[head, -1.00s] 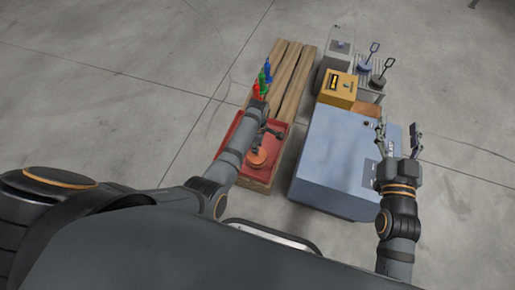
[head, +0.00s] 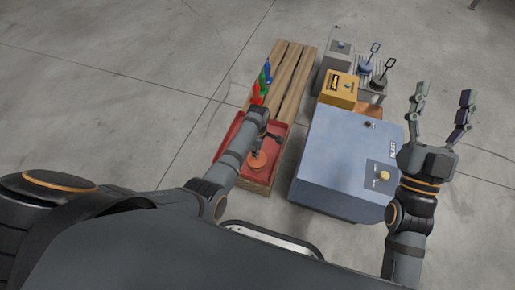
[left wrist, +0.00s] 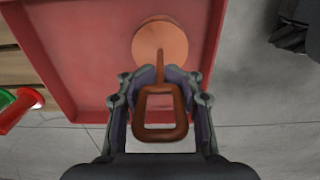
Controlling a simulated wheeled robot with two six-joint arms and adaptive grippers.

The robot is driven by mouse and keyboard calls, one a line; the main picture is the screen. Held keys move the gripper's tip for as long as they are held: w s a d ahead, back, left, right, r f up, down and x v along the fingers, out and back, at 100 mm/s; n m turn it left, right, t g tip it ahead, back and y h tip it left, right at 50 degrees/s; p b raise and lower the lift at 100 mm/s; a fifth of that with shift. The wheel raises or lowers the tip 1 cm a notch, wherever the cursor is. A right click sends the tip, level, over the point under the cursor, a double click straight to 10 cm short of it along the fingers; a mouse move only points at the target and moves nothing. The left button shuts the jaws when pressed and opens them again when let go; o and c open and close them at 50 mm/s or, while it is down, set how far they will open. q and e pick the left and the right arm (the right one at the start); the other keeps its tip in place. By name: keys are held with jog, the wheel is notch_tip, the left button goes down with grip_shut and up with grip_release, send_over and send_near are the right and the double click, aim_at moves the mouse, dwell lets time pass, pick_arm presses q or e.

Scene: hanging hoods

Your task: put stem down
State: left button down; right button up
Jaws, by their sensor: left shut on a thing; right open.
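The stem has an orange disc (head: 257,160), a thin rod and a brown loop handle (left wrist: 160,130). My left gripper (head: 268,139) is shut on the handle, with a finger on each side of the loop in the left wrist view (left wrist: 160,108). The disc is over the red tray (left wrist: 82,70), inside its rim. I cannot tell whether the disc touches the tray floor. The red tray also shows in the head view (head: 277,155), partly hidden by my left arm. My right gripper (head: 442,92) is open and empty, right of the blue-grey cabinet.
The tray sits on a wooden slatted stand (head: 293,75). Red, green and blue pieces (head: 261,84) stand beyond my left gripper. The blue-grey cabinet (head: 335,150), a yellow box (head: 339,89) and two dark handled stems (head: 379,82) are to the right. Floor is clear at left.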

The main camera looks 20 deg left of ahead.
pick_arm(q)
jog(key=c, duration=0.8)
grip_release()
jog(key=shift+c, duration=0.2)
